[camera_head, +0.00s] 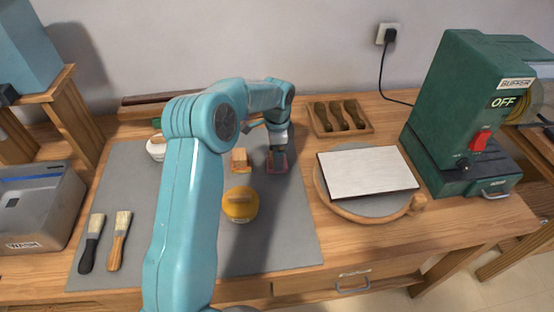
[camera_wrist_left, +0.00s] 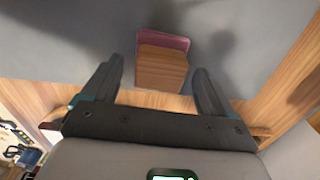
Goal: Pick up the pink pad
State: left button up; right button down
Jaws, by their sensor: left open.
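The pink pad (camera_head: 278,168) lies on the grey mat, right of its middle, in the head view. In the left wrist view the pink pad (camera_wrist_left: 165,38) shows as a pink edge with a wooden block-like part (camera_wrist_left: 160,72) over it. My left gripper (camera_head: 277,155) points down over the pad and hides part of it. Its jaws are open, and in the left wrist view the wooden part appears between the two fingers. I cannot tell whether the fingers touch it. My right gripper is not in view.
Left of the pad are a wooden block (camera_head: 240,160) and a round yellow tin (camera_head: 240,204). A white bowl (camera_head: 156,150) and two brushes (camera_head: 119,240) are farther left. A flat plate (camera_head: 366,171) on a round wooden stand is at right, a green buffer machine (camera_head: 455,110) beyond.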

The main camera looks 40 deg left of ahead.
pick_arm(q)
jog(key=shift+f, duration=0.6)
jog(key=shift+s, duration=0.1)
jog(key=c, duration=1.1)
jog(key=shift+o, duration=0.2)
jog(key=shift+r, duration=0.1)
notch_tip(320, 180, up, 20)
jog(key=p, duration=0.1)
jog(key=shift+p, duration=0.3)
